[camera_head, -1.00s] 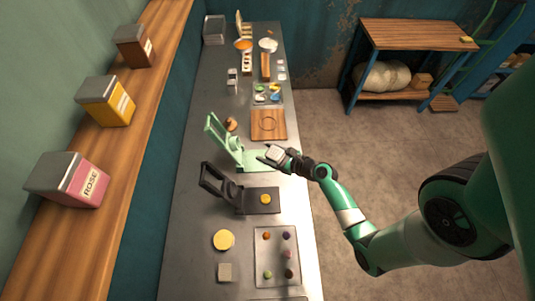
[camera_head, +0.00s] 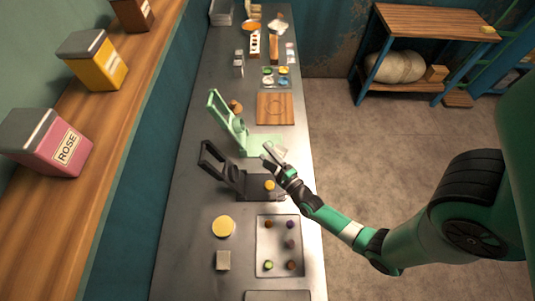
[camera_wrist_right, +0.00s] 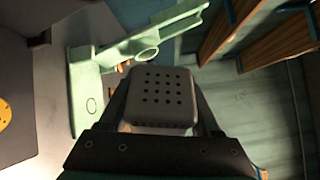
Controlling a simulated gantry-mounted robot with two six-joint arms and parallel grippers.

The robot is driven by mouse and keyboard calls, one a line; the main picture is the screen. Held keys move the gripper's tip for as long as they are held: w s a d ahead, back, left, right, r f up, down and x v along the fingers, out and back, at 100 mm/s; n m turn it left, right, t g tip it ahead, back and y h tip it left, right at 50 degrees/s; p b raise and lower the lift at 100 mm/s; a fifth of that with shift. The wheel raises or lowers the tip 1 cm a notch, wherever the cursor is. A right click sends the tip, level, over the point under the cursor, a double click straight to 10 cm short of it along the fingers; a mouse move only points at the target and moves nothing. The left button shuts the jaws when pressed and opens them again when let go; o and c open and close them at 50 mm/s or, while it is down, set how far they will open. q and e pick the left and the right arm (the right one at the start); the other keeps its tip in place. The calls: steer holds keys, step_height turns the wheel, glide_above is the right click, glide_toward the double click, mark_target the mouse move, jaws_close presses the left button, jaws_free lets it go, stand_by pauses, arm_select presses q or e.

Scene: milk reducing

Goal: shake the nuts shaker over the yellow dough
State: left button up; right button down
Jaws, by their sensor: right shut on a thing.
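My right gripper (camera_head: 272,162) is shut on a pale grey shaker (camera_head: 277,150), held tilted above the counter between the green press and the dark press. In the right wrist view, the shaker's lid with several holes (camera_wrist_right: 160,88) sits between my fingers (camera_wrist_right: 162,108). A small yellow dough piece (camera_head: 269,185) lies on the dark press plate, just below my gripper in the head view. A yellow dotted disc (camera_wrist_right: 4,113), apparently this dough, is cut off at the wrist view's left edge. My left gripper is not in view.
The green press (camera_head: 262,144) and the dark press (camera_head: 232,180) have raised lids. A larger yellow disc (camera_head: 223,226) and a tray (camera_head: 262,255) with several small balls are nearer. A wooden board (camera_head: 290,110) lies beyond the green press.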

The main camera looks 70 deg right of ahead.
step_height(320, 180, down, 7)
steer(key=n+t+b, duration=0.3)
steer(key=n+b, duration=0.5)
steer(key=b, duration=0.6)
steer(key=shift+f+n+t, duration=0.15)
steer(key=shift+n+t, duration=0.15)
steer(key=shift+n, duration=0.1)
steer(key=shift+a, duration=0.1)
